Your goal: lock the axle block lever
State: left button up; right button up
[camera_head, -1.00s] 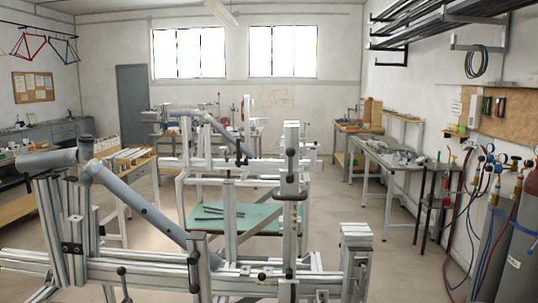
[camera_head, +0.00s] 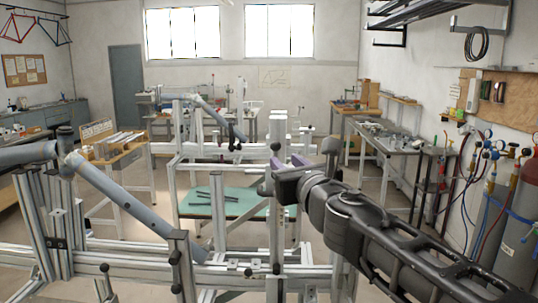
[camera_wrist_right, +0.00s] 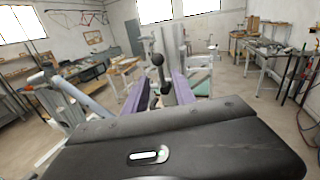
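The grey aluminium frame jig (camera_head: 125,262) stands in front of me, with a blue-grey tube clamped slantwise on its left. Black-knobbed levers sit on its upright post; one black knob (camera_head: 275,147) shows just above my right gripper (camera_head: 280,173). In the right wrist view, a black ball-knob lever (camera_wrist_right: 157,60) stands at the post, between and beyond the purple fingers of that gripper (camera_wrist_right: 160,90). The fingers are apart, one on each side. I cannot tell whether they touch the lever, or which lever is the axle block's. My left gripper is out of view.
A teal-topped table (camera_head: 225,203) with dark rods stands behind the jig. A metal workbench (camera_head: 385,142) is along the right, with gas bottles (camera_head: 513,235) and hoses nearer. Open floor lies between. The jig's rails and posts crowd the gripper.

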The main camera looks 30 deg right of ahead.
aim_at(277, 154)
jog(key=shift+w+f, duration=0.15)
jog(key=b+x, duration=0.1)
jog(key=x, duration=0.6)
jog(key=shift+w+d, duration=0.15)
jog(key=shift+w, duration=0.15)
jog(key=shift+c, duration=0.4)
jog(key=c, duration=0.6)
grip_shut()
